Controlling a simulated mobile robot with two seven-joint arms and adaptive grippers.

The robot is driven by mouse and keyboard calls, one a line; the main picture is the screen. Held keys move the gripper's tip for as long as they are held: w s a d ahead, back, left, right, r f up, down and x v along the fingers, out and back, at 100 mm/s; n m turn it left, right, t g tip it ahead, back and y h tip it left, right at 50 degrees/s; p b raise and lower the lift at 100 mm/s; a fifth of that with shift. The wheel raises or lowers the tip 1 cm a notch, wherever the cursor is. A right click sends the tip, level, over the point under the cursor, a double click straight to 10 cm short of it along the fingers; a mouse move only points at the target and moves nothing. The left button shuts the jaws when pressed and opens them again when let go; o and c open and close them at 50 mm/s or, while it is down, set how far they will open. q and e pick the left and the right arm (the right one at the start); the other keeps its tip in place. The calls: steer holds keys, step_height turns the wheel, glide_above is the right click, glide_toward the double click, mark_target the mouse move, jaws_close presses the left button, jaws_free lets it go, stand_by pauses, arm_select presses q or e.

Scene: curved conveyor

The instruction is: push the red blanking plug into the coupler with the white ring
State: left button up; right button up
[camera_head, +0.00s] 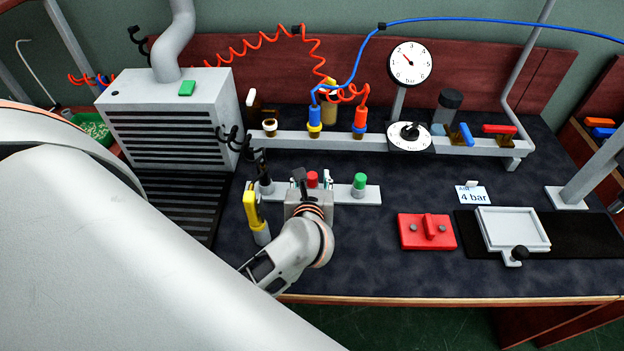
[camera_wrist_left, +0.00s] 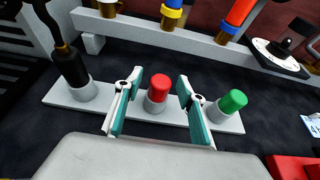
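The red blanking plug (camera_head: 312,179) stands upright in the middle socket of a light grey rack (camera_head: 343,193). It also shows in the left wrist view (camera_wrist_left: 157,87). My left gripper (camera_head: 313,180) is open, with one finger on each side of the plug. In the left wrist view the fingers (camera_wrist_left: 158,84) show gaps to the plug, so they appear apart from it. The coupler with the white ring (camera_head: 269,127) is at the left end of the grey manifold bar, behind the rack. My right gripper is not in view.
A green plug (camera_head: 360,181) and a black tool (camera_head: 265,172) flank the red plug. A yellow tool (camera_head: 251,209) stands left of my gripper. Blue and red hose fittings occupy couplers on the manifold bar (camera_head: 290,139). A red block (camera_head: 427,232) lies right.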

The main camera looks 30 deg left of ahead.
arm_select(q)
jaws_close()
steer(key=shift+r, duration=0.15)
